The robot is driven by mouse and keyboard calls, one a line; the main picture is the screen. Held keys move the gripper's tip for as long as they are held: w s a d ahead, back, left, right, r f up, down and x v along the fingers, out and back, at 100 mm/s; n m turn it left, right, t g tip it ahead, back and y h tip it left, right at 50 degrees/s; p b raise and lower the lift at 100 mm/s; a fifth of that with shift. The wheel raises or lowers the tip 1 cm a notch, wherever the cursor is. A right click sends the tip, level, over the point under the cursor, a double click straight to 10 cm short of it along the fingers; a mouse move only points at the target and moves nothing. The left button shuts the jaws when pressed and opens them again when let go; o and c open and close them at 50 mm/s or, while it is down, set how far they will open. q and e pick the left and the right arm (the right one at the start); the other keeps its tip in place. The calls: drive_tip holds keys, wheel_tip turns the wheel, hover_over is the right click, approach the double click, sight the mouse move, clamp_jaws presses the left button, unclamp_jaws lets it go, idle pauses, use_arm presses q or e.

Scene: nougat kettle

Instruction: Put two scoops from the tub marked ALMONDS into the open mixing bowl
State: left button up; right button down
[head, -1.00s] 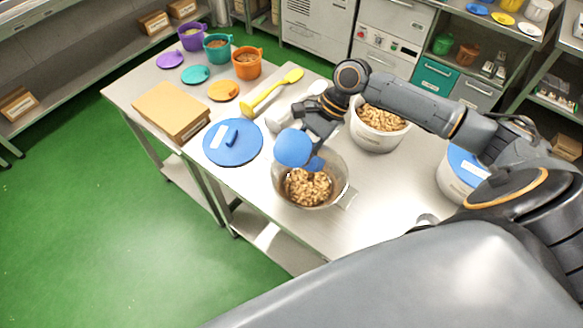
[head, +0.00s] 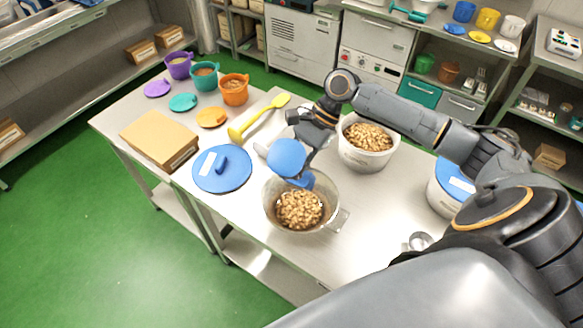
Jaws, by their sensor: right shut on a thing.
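A blue scoop (head: 288,158) is tilted over the left rear rim of the open mixing bowl (head: 335,222). My right gripper (head: 300,138) is shut on the scoop's handle, which it mostly hides. The bowl is see-through grey with a side handle, and pale brown nut pieces (head: 299,210) lie in its bottom. The inside of the scoop is turned from view. An open white tub (head: 366,160) of similar nuts stands behind and right of the bowl. No ALMONDS mark is readable. My left gripper is out of view.
A loose blue lid (head: 235,180) lies left of the bowl, near a yellow spatula (head: 258,118) and a cardboard-coloured box (head: 158,137). A white tub with a blue lid (head: 446,190) stands right. Purple, teal and orange pots line the back left.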

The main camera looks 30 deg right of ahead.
sight(291, 154)
drive_tip(key=r+t+h, duration=0.1)
drive_tip(key=t+h, duration=0.1)
drive_tip(key=h, duration=0.1)
drive_tip(key=r+n+t+h, duration=0.1)
drive_tip(key=h, duration=0.1)
drive_tip(key=shift+s+a+r, duration=0.1)
drive_tip(key=shift+a+r, duration=0.1)
drive_tip(key=shift+r, duration=0.1)
drive_tip(key=r+t+h, duration=0.1)
drive_tip(key=h, duration=0.1)
drive_tip(key=n+t+h, duration=0.1)
drive_tip(key=h, duration=0.1)
drive_tip(key=shift+r+t, duration=0.4)
drive_tip(key=shift+d+r+t+h, duration=0.1)
drive_tip(key=shift+r+t+h, duration=0.15)
drive_tip(key=shift+h, duration=0.35)
drive_tip(key=shift+d+f, duration=0.1)
